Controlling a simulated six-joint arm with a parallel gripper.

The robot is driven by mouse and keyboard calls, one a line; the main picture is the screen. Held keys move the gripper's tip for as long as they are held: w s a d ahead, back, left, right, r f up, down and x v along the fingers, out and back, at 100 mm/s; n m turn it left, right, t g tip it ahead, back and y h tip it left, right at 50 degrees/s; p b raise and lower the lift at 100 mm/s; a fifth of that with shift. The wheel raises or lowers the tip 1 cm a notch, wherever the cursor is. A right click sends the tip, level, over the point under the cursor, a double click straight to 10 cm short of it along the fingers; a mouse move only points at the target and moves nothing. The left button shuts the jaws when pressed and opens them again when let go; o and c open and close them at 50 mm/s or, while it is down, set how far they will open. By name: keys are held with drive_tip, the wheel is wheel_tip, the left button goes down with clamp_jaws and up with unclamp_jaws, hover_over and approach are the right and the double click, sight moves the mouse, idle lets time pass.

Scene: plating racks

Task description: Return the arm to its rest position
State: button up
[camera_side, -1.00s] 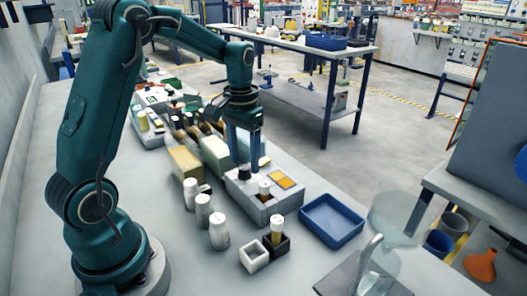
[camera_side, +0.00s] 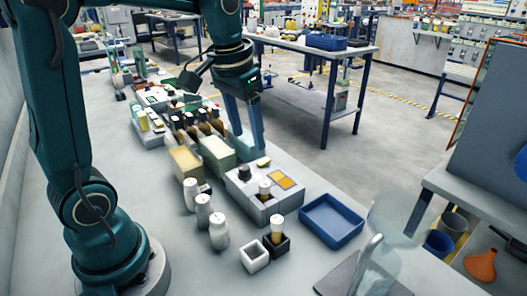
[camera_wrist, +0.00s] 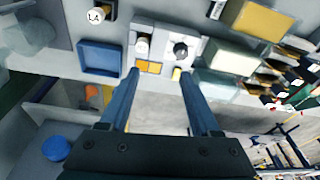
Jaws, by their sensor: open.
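My gripper (camera_side: 246,146) hangs above the bench beside the grey instrument box (camera_side: 249,201), on its far side, with its two long blue fingers pointing down. In the wrist view my gripper (camera_wrist: 160,75) has its fingers spread wide apart with nothing between them. The grey box, also in the wrist view (camera_wrist: 166,50), carries a black knob, an orange panel and a white-capped vial. My gripper is apart from the box.
A blue tray (camera_side: 332,222) lies right of the box. White bottles (camera_side: 218,230), a white cup (camera_side: 253,257) and a dark cup holding a capped vial stand in front. Racks and blocks (camera_side: 186,165) line the bench behind. A clear glass-like vessel (camera_side: 390,245) stands at the near right.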

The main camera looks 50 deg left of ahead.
drive_tip(key=s+d+f+t, duration=0.1)
drive_tip(key=s+d, duration=0.2)
drive_tip(key=s, duration=0.2)
drive_tip(key=s+d+m+t, duration=0.1)
drive_tip(key=s+d+t, duration=0.1)
drive_tip(key=s, duration=0.4)
drive_tip(key=shift+s+d+f+h, duration=0.2)
drive_tip(key=shift+d+f+h, duration=0.15)
drive_tip(key=shift+d, duration=0.4)
